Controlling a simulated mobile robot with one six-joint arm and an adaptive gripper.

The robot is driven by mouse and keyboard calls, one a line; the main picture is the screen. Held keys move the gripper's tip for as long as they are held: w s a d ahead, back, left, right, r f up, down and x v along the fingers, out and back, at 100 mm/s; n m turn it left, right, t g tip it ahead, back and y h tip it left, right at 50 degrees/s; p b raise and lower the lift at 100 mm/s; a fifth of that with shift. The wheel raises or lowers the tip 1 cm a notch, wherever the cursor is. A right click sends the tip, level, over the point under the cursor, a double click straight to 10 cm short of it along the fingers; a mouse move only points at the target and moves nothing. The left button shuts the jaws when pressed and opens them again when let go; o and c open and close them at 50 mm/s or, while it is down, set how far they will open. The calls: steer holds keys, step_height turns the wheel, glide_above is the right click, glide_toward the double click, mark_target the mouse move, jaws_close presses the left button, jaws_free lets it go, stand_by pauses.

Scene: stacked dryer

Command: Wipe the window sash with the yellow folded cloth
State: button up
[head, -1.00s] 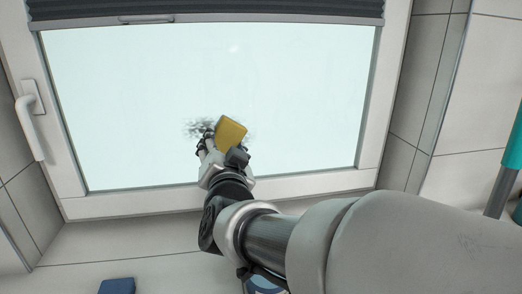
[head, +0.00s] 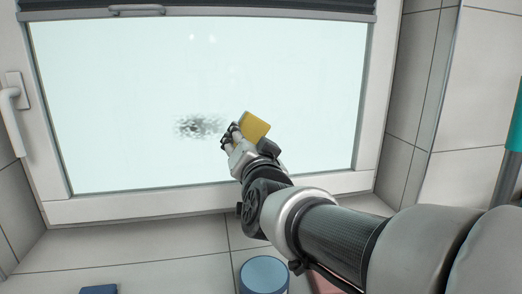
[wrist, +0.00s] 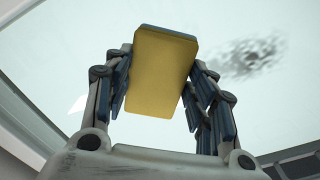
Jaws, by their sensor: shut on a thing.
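The window sash (head: 210,205) is a white frame around a pale pane (head: 110,100). A dark grey smudge (head: 199,126) shows on the pane left of my gripper; it is also in the wrist view (wrist: 250,58), at the upper right. My gripper (head: 238,130) is shut on the yellow folded cloth (head: 254,125), which shows as a yellow block between the fingers in the wrist view (wrist: 160,72). The cloth is in front of the pane, to the right of the smudge. I cannot tell whether it touches the glass.
A white handle (head: 12,120) sits on the frame's left side. A dark blind (head: 230,4) hangs at the top. A blue round-topped container (head: 264,275) and a dark blue item (head: 99,289) are below. A teal and grey pole (head: 515,140) stands at the right.

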steer(key=shift+s+a+p, duration=0.55)
steer(key=shift+a+p, duration=0.65)
steer(key=shift+a, duration=1.05)
steer(key=shift+s+a+p, duration=0.6)
steer(key=shift+a+p, duration=0.6)
steer(key=shift+a, duration=1.1)
steer(key=shift+s+a+p, duration=0.55)
steer(key=shift+a+p, duration=0.65)
steer(key=shift+a, duration=1.05)
steer(key=shift+r, duration=0.25)
steer(key=shift+w+r, duration=0.1)
steer(key=shift+r, duration=0.05)
steer(key=w+d+b, duration=0.3)
steer(key=d+b, duration=0.6)
steer(key=d, duration=0.4)
steer(key=shift+d, duration=0.3)
